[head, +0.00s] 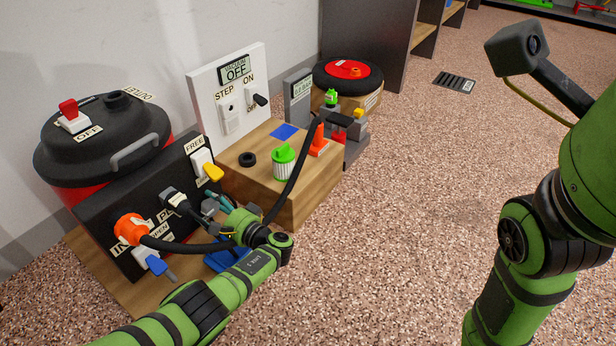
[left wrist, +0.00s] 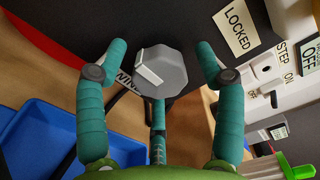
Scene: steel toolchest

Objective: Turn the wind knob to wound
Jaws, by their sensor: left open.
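The wind knob (left wrist: 165,78) is a grey faceted knob with a white bar near its upper left edge, on a black panel. In the left wrist view it lies between the teal fingers of my left gripper (left wrist: 160,58), which is open. The side fingers stand apart from it; the middle finger reaches up to its lower edge, contact unclear. A label by the knob is mostly hidden, with "WIN" showing. In the head view my left gripper (head: 218,202) is in front of the black panel (head: 98,208), partly covering the knob (head: 208,207). My right gripper is out of view.
A yellow-handled switch (head: 208,166) is above. A blue tray (head: 222,262) lies below. A wooden box (head: 300,205) stands to the right.

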